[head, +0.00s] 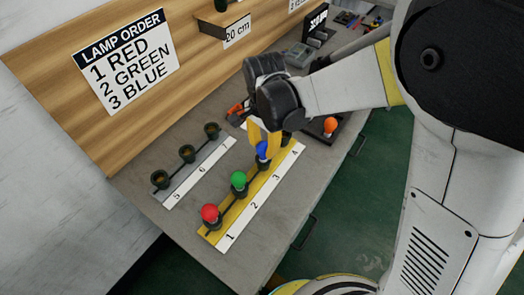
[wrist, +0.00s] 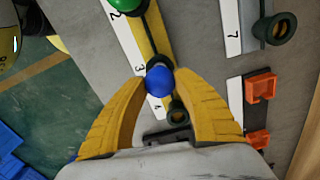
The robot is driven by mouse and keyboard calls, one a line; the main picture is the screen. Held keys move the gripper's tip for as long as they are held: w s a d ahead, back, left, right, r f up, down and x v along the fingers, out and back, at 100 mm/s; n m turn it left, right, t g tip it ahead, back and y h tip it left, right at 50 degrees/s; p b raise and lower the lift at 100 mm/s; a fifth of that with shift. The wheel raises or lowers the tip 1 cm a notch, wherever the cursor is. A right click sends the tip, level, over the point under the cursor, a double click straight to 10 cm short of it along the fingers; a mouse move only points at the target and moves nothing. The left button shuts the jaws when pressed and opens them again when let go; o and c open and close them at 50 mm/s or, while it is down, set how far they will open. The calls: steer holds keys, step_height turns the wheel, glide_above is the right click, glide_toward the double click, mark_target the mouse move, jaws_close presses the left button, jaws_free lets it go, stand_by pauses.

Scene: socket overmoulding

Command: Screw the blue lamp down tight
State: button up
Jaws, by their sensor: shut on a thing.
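The blue lamp (head: 262,149) is at the third socket of the yellow strip (head: 215,236), beside the number 3. It also shows in the wrist view (wrist: 159,78). My gripper (wrist: 160,76) has its two yellow fingers closed on the blue lamp from both sides. In the head view my gripper (head: 263,140) reaches down over the lamp from above. The lamp's base is mostly hidden, so I cannot tell how deep it sits. The red lamp (head: 210,212) stands at socket 1 and the green lamp (head: 239,179) at socket 2.
A second strip (head: 196,177) with dark empty sockets lies to the left. An orange lamp (head: 330,125) sits on a dark holder right of my gripper. Orange holders (wrist: 261,88) are near the gripper's right side. A lamp order sign (head: 125,60) is on the wooden wall.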

steer(key=m, duration=0.4)
steer(key=shift+m, duration=0.3)
steer(key=m, duration=0.4)
steer(key=shift+f+b, duration=0.1)
steer(key=shift+b, duration=0.25)
steer(key=o, duration=1.1)
steer(key=shift+c, duration=0.2)
